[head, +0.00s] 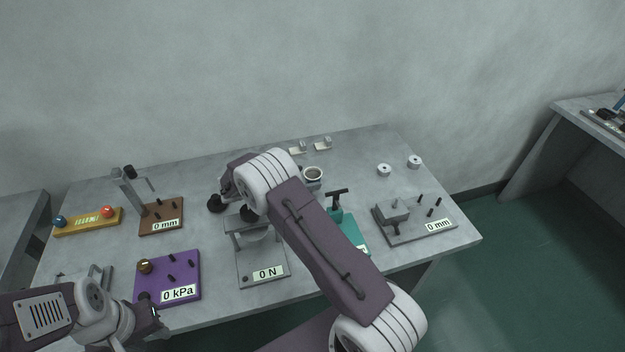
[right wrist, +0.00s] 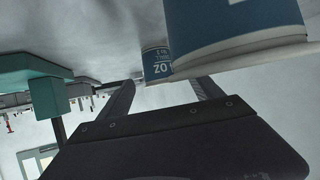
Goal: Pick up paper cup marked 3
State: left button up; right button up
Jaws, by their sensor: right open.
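In the right wrist view, a large paper cup (right wrist: 235,28) with a blue band fills the upper right, very close. A smaller-looking cup (right wrist: 157,64) with a blue band and white lettering stands farther off. I cannot read a 3 on either.
The table (head: 350,152) holds a purple 0 kPa plate (head: 187,267), a grey 0 N stand (head: 250,260), a brown 0 mm plate (head: 172,212), a teal device (head: 352,232) and a grey 0 mm fixture (head: 394,212).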

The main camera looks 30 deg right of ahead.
jog(key=x, duration=0.2)
jog(key=shift+w+d+f, duration=0.1)
jog(key=shift+d+f, duration=0.05)
jog(key=shift+d, duration=0.15)
jog(key=shift+a, duration=0.1)
jog(key=shift+c, duration=0.8)
jog(key=c, duration=1.2)
jog(key=shift+c, duration=0.2)
notch_tip(320, 180, up, 10)
